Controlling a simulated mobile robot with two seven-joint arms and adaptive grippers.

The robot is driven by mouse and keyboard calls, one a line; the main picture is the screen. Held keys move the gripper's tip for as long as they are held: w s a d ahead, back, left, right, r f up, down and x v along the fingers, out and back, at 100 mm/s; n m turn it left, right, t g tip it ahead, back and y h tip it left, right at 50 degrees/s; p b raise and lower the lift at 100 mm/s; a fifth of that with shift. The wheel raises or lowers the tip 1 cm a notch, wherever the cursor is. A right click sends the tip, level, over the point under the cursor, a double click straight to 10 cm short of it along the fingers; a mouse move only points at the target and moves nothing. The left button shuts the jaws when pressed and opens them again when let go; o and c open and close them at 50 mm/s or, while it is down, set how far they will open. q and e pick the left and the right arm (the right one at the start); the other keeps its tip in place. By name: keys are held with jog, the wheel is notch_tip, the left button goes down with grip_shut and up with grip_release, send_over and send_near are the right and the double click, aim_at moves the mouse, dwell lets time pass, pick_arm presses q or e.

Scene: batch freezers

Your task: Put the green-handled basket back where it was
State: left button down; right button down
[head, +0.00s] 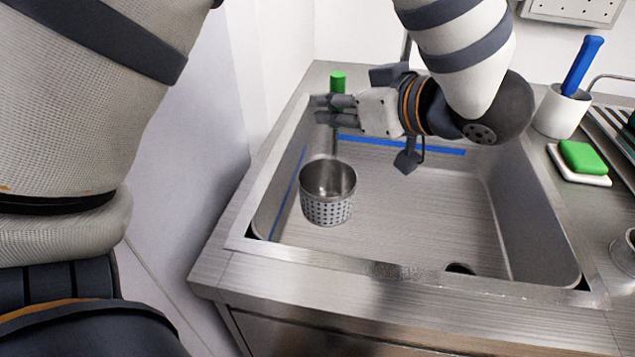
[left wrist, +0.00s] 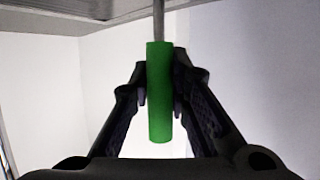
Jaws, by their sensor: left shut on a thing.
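The green-handled basket is a small perforated metal cup (head: 328,207) on a thin upright rod with a green grip (head: 338,80) at its top. It hangs upright over the left part of the steel sink (head: 400,215), apparently above the basin floor. In the left wrist view the green grip (left wrist: 160,95) stands between the two fingers, with the rod running upward in the picture. My right gripper is not in view.
A white cup (head: 561,110) with a blue-handled tool (head: 582,65) stands on the counter right of the sink. A green sponge (head: 582,157) lies on a white dish near it. A pale wall panel (head: 190,160) borders the sink on the left. The basin is otherwise empty.

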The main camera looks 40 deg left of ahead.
aim_at(333, 157)
pick_arm(q)
notch_tip(333, 157, down, 10)
jog(key=shift+d, duration=0.1)
jog(key=shift+f, duration=0.15)
jog(key=c, duration=1.5)
grip_release()
jog(key=shift+r, duration=0.2)
jog(key=v, duration=1.2)
jog(key=shift+f, duration=0.1)
